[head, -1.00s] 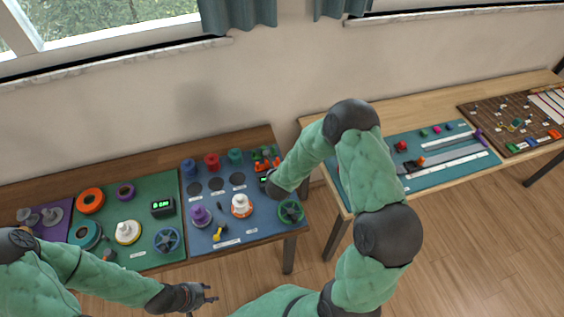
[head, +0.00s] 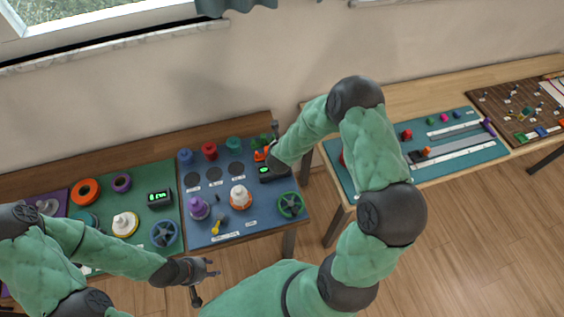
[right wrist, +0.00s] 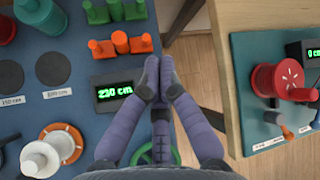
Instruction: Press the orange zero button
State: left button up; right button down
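A black counter box (right wrist: 118,92) with a green "230 cm" display sits on the blue mat, and it also shows beside my right wrist in the head view (head: 265,170). I cannot make out an orange button on it; my fingers cover the box's right side in the right wrist view. My right gripper (right wrist: 158,66) has its fingertips together, with nothing seen between them, over or beside the box's right edge. Whether it touches is unclear. In the head view my right wrist hides it. My left gripper (head: 214,268) is open and empty in front of the table.
Orange pegs (right wrist: 121,43) and green pegs (right wrist: 114,11) stand behind the box. A white-topped spool (head: 239,198) and a green-rimmed wheel (head: 290,205) are close by. A second counter box (head: 159,199) sits on the green mat. A gap separates the dark table from the light one.

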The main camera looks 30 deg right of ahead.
notch_tip(320, 180, down, 7)
jog(key=b, duration=0.4)
jog(key=shift+f, duration=0.1)
jog(key=shift+f+b, duration=0.55)
jog(key=shift+b, duration=0.2)
dwell(0.7)
jog(key=shift+f+b, duration=0.4)
jog(key=shift+b, duration=0.2)
jog(key=shift+f+b, duration=0.35)
jog(key=shift+b, duration=0.1)
dwell(0.5)
jog(key=shift+r, duration=0.15)
jog(key=shift+r+p, duration=0.4)
jog(key=shift+r, duration=0.25)
